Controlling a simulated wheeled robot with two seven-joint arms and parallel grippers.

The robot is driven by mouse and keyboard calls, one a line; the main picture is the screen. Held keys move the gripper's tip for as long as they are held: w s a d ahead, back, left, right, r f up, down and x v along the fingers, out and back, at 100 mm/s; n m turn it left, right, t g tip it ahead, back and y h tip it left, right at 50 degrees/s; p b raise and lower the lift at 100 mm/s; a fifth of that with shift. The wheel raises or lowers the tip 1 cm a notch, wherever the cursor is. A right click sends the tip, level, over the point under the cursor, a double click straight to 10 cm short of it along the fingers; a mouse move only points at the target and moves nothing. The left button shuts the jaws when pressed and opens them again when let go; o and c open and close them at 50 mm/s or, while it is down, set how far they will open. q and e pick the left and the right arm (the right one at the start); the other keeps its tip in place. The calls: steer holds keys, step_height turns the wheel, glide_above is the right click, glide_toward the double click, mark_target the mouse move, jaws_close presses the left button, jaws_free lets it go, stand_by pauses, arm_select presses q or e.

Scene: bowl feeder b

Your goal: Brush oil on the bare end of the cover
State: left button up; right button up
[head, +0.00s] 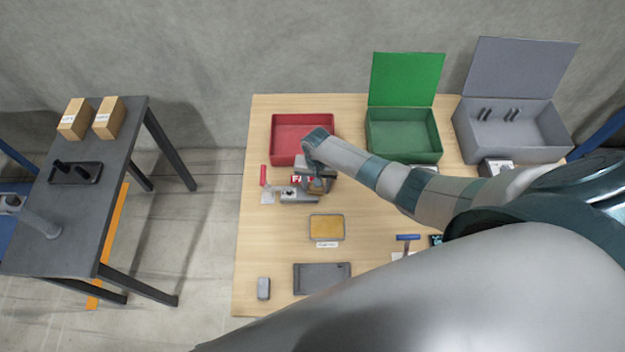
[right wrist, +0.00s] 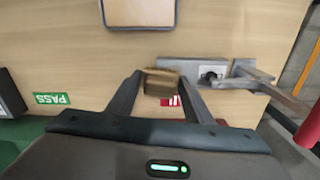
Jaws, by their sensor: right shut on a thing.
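My right gripper (head: 316,184) is over the work table, just in front of the red bin. In the right wrist view my right gripper (right wrist: 157,90) is shut on a small brown block (right wrist: 160,83) that looks like a brush head; its handle is not clear. A grey fixture (head: 298,196) with a toggle clamp lies beside the gripper; the fixture also shows in the right wrist view (right wrist: 180,73). A small dark round part (right wrist: 211,74) sits on it. I cannot tell which part is the cover. A shallow amber tray (head: 326,227) lies nearer me. My left gripper is not in view.
The red bin (head: 284,147), the open green box (head: 403,145) and the open grey box (head: 512,140) stand at the back. A dark tray (head: 310,278), a small grey block (head: 263,288) and a blue-handled tool (head: 407,238) lie nearer me. A red clamp handle (head: 263,175) sticks up at left.

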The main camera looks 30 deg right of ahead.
step_height(320, 180, up, 4)
steer(key=p, duration=0.4)
steer(key=shift+r, duration=1)
steer(key=shift+r, duration=0.1)
steer(key=shift+r, duration=1.4)
